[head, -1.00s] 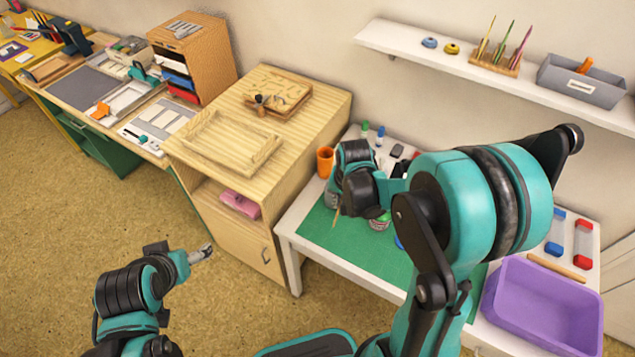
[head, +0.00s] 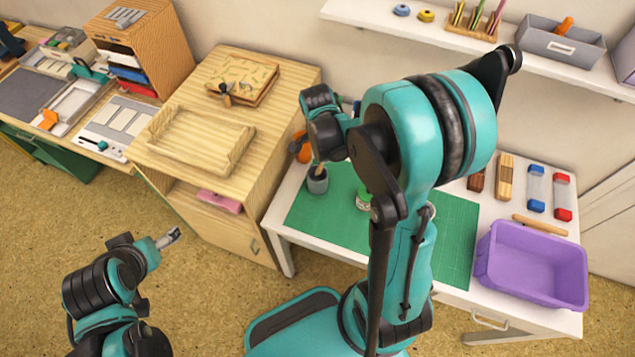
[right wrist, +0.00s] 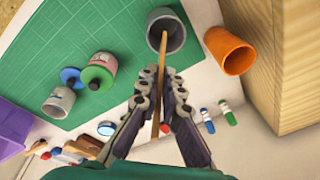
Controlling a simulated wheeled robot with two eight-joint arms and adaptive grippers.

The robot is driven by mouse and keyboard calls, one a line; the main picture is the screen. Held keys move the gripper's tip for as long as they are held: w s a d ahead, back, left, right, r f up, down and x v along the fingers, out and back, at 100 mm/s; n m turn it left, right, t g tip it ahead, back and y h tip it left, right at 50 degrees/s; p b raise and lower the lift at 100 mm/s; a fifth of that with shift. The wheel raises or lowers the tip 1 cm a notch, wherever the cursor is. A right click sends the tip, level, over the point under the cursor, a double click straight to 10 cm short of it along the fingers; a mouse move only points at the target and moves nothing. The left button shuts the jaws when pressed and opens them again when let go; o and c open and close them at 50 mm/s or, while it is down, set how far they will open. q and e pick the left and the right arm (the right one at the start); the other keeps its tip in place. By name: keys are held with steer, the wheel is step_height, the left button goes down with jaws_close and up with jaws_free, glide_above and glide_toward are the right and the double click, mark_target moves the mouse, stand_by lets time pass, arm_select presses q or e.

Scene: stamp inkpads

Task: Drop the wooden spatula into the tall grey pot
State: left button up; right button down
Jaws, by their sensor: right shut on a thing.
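The wooden spatula (right wrist: 161,82) is a thin light-brown stick held between the fingers of my right gripper (right wrist: 160,92). Its far end overlaps the mouth of the tall grey pot (right wrist: 178,40) in the right wrist view; I cannot tell how deep it reaches. In the head view the grey pot (head: 317,184) stands upright at the green mat's left edge, below my right wrist, with a bit of the spatula (head: 318,169) at its mouth. My right fingers are hidden there. My left gripper (head: 168,238) is over the floor, away from the table, its jaw gap unclear.
An orange cup (right wrist: 229,50) stands close beside the pot. A green-lidded jar (right wrist: 98,72) and a grey tin (right wrist: 59,101) are on the green mat (head: 450,240). A purple bin (head: 532,265) is at the table's right. A wooden cabinet (head: 255,240) stands left.

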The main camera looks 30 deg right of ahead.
step_height(320, 180, down, 2)
steer(key=shift+f+b, duration=0.1)
steer(key=shift+b, duration=0.4)
steer(key=c, duration=1.6)
jaws_free()
steer(key=r, duration=0.4)
steer(key=a+r, duration=0.1)
steer(key=r, duration=0.3)
steer(key=s+r, duration=0.1)
steer(key=r, duration=0.3)
steer(key=shift+s+a, duration=0.1)
steer(key=shift+a, duration=0.3)
steer(key=s+a+n+t+b, duration=0.1)
steer(key=s+a+n+t, duration=0.1)
steer(key=n, duration=0.4)
steer(key=s+a+n+t+y, duration=0.1)
steer(key=s+a+n+t, duration=0.1)
steer(key=s+a+n, duration=0.2)
steer(key=s+a+n+t+b, duration=0.1)
steer(key=s+a+n+t, duration=0.1)
steer(key=n, duration=0.6)
steer(key=shift+s+a+f+n+y+b, duration=0.3)
steer(key=shift+s+a+n+b, duration=0.15)
steer(key=shift+s, duration=0.35)
